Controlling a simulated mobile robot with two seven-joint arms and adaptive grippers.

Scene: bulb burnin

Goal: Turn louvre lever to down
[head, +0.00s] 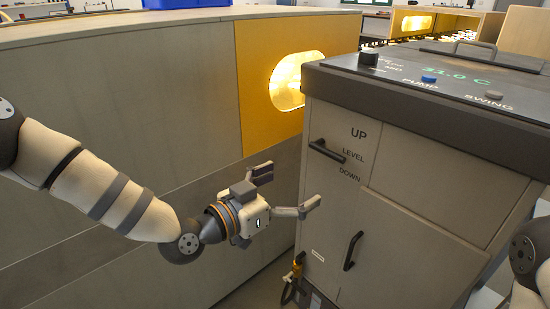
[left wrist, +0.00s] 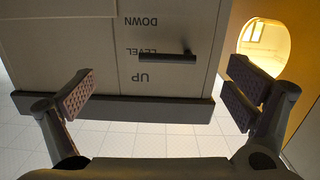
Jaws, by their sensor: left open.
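The louvre lever (head: 327,151) is a short black bar on the beige front of the cabinet, beside the printed words UP, LEVEL and DOWN. In the left wrist view, the picture is upside down, and the lever (left wrist: 167,58) lies level beside the word LEVEL. My left gripper (head: 287,190) is open and empty, in front of the cabinet, lower than the lever and left of it in the head view. In the left wrist view, its two fingers (left wrist: 163,93) stand wide apart with the lever beyond them, not touching it. My right gripper is out of view.
A grey and yellow wall with a lit opening (head: 290,82) stands close on the left.

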